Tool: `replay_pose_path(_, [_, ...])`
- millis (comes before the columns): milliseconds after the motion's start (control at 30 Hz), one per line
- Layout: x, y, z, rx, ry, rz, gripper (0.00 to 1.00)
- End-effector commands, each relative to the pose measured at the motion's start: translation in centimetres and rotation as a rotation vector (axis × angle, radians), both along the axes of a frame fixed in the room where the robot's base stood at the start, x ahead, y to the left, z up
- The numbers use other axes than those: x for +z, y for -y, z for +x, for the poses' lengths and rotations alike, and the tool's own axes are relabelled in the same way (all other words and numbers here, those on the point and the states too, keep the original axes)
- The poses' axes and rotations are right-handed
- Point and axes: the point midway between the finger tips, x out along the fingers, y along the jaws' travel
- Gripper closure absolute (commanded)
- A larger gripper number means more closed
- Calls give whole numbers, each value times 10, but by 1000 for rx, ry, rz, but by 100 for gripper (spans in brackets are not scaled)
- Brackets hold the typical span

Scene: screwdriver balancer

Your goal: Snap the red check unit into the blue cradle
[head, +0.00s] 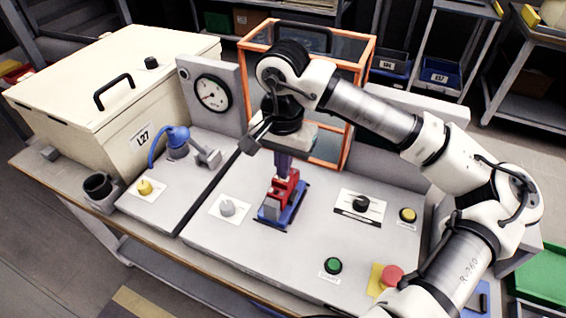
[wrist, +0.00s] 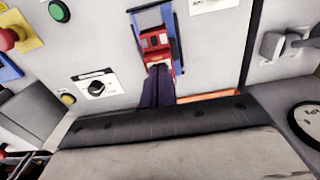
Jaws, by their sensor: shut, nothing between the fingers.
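The red check unit (head: 280,190) sits in the blue cradle (head: 296,216) on the grey bench panel. In the wrist view the red check unit (wrist: 155,42) lies between the blue edges of the cradle (wrist: 176,44). I cannot tell whether it is fully snapped down. My gripper (head: 283,174) points down, its dark purple fingers shut with nothing between them. The fingertips are at the upper end of the red unit, touching or just above it. In the wrist view my gripper (wrist: 159,68) covers part of the unit's near end.
A grey knob (head: 227,208) is left of the cradle, and a black knob (head: 361,203) is right. A green button (head: 333,265) and red emergency button (head: 391,276) are in front. An orange-framed case (head: 362,60) stands behind. A gauge (head: 212,92) is back left.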

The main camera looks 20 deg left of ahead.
Motion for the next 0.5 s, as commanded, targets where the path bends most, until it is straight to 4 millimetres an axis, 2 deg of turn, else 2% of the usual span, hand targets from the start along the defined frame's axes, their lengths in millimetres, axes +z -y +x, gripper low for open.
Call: replay_pose_path(500, [-7, 0, 0, 0, 0, 0, 100])
